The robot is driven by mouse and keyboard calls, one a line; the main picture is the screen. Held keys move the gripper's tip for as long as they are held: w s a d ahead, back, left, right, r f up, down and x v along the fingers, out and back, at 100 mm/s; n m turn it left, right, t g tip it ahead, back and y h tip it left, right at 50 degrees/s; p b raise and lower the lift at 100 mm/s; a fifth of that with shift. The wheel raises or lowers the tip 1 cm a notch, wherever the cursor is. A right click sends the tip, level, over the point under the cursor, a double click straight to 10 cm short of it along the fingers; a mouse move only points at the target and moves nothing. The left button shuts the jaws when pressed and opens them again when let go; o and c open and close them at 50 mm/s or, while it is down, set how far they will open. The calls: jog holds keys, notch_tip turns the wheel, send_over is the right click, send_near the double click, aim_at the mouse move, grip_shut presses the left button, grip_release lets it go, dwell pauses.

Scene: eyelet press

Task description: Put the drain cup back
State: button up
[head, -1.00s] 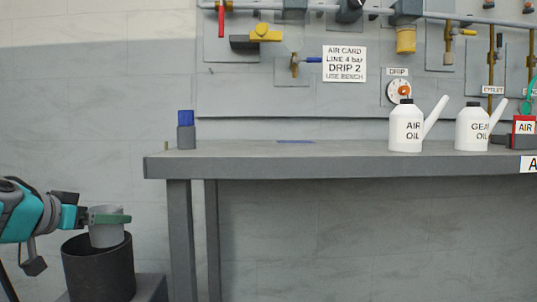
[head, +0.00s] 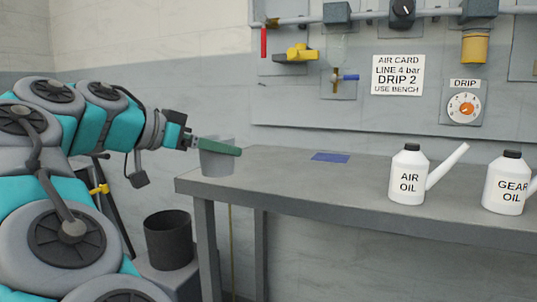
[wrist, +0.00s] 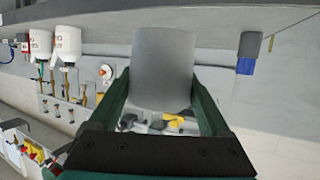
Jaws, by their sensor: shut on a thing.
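The drain cup (head: 216,163) is a plain grey tapered cup, held upright in the air by the front left corner of the bench in the head view. My gripper (head: 222,148) is shut on it, with green fingers on both sides. In the wrist view the cup (wrist: 163,65) fills the space between the fingers, and its inside is hidden. A flat blue patch (head: 330,157) lies on the bench top, to the right of the cup and apart from it. Above the bench, a small valve with a blue lever (head: 347,77) is on the wall panel.
The grey bench (head: 300,190) has free room left of the white AIR OIL can (head: 408,178). The GEAR OIL can (head: 505,186) stands farther right. A dark bin (head: 168,240) is below, left of the bench. A blue-topped grey block shows in the wrist view (wrist: 249,52).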

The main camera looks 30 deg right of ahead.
jog(key=w+d, duration=0.3)
jog(key=d, duration=0.1)
jog(key=w+d+p, duration=0.1)
jog(key=w+d, duration=0.2)
jog(key=d, duration=0.1)
jog(key=w+d+f+p, duration=0.1)
jog(key=w+d, duration=0.2)
jog(key=d, duration=0.1)
jog(key=shift+d, duration=0.4)
jog(key=shift+w+d+f, duration=0.1)
jog(key=shift+f, duration=1.75)
jog(key=shift+f, duration=0.1)
jog(key=o, duration=1.1)
jog(key=shift+c, duration=0.2)
jog(key=shift+r, duration=0.2)
jog(key=v, duration=1.2)
jog(key=shift+b, duration=0.3)
